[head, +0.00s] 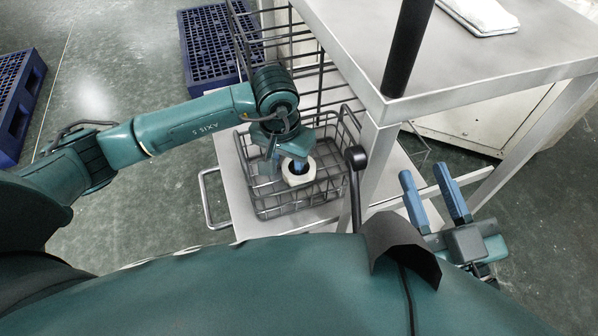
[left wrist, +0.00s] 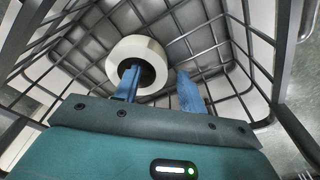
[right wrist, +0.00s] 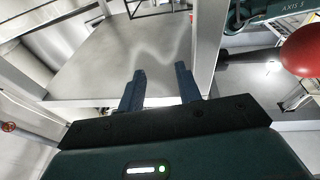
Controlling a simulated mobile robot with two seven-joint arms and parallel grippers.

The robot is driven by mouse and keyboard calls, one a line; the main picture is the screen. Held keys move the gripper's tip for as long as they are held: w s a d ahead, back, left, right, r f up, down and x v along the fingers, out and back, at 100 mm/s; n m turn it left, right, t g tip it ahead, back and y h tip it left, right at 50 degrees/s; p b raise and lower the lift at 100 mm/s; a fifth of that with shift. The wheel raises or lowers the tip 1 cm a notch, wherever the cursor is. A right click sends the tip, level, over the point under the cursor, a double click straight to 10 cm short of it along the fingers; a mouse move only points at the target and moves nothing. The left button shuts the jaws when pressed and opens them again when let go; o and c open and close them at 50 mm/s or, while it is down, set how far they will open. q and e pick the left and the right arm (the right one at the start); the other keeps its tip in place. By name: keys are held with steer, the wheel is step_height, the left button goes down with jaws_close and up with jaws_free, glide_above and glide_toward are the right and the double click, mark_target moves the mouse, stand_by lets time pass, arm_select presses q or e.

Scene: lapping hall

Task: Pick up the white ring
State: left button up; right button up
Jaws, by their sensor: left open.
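The white ring (head: 299,176) lies in the dark wire basket (head: 262,207), near its middle, and it also shows in the left wrist view (left wrist: 137,49). My left gripper (head: 294,166) reaches down into the basket from above. Its jaws are open; in the left wrist view one blue finger (left wrist: 128,84) is at the ring's hole and the other (left wrist: 188,92) is outside the ring to the right. I cannot tell whether either finger touches the ring. My right gripper (head: 434,194) is open and empty, away from the basket at the right.
The basket stands on a low metal shelf (head: 229,168) with a side handle. A higher metal table (head: 480,50) with a dark post (head: 408,48) and a folded white cloth (head: 480,14) is at the right. Blue pallets (head: 212,47) lie on the floor behind.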

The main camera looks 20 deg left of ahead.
arm_select(q)
steer(key=shift+f, duration=0.1)
jaws_close()
stand_by(0.4)
